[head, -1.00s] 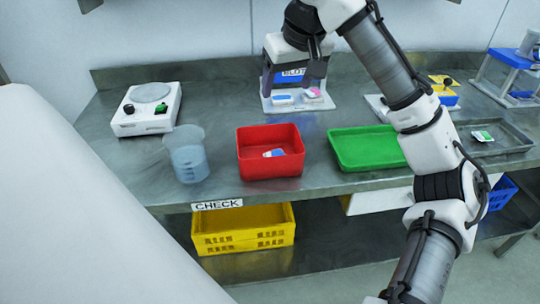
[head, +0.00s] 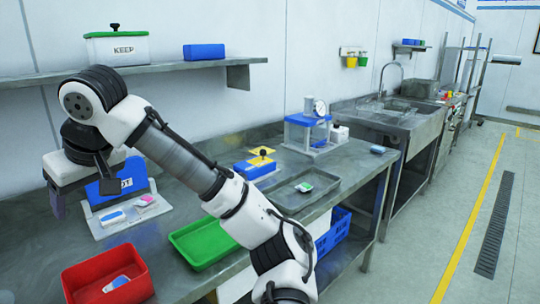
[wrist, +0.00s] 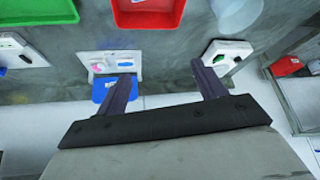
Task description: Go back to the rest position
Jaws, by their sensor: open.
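My gripper (wrist: 161,70) is open and empty, with its two dark fingers apart in the wrist view. In the head view my gripper's white hand (head: 82,165) is at the left, raised above the bench and partly in front of the blue block of the slot stand (head: 112,215). The stand's base carries a white-and-blue piece (head: 113,218) and a white-and-pink piece (head: 146,201). My gripper touches nothing that I can see. The wrist view shows the stand (wrist: 103,62) beyond the fingers.
A red bin (head: 75,290) with a small packet and a green tray (head: 200,243) lie in front. A grey tray (head: 290,203) holds another packet. A shelf (head: 160,71) above carries the KEEP box (head: 118,47) and a blue box (head: 204,51). Open floor lies right.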

